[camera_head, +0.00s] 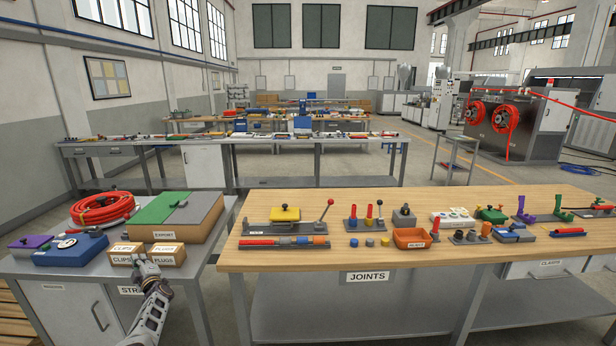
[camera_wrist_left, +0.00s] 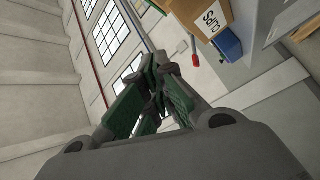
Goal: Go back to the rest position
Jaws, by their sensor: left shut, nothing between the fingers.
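My left gripper (camera_head: 146,266) reaches in from the bottom left in the head view, in front of the boxes on the grey bench at the left. In the left wrist view my left gripper (camera_wrist_left: 158,70) has its green-padded fingers together, with nothing between them. The small cardboard CLIPS box (camera_head: 124,253) and the PLUGS box (camera_head: 166,253) stand close beyond the gripper near the bench's front edge. The CLIPS box also shows at the top of the left wrist view (camera_wrist_left: 205,18), apart from the fingers. My right gripper is in neither view.
The grey bench (camera_head: 60,272) also bears a red conduit coil (camera_head: 102,209), a blue case (camera_head: 70,248) and a large carton (camera_head: 150,231). The wooden-topped JOINTS table (camera_head: 300,262) stands to the right with several fixtures and an orange bin (camera_head: 411,238). A gap separates the two.

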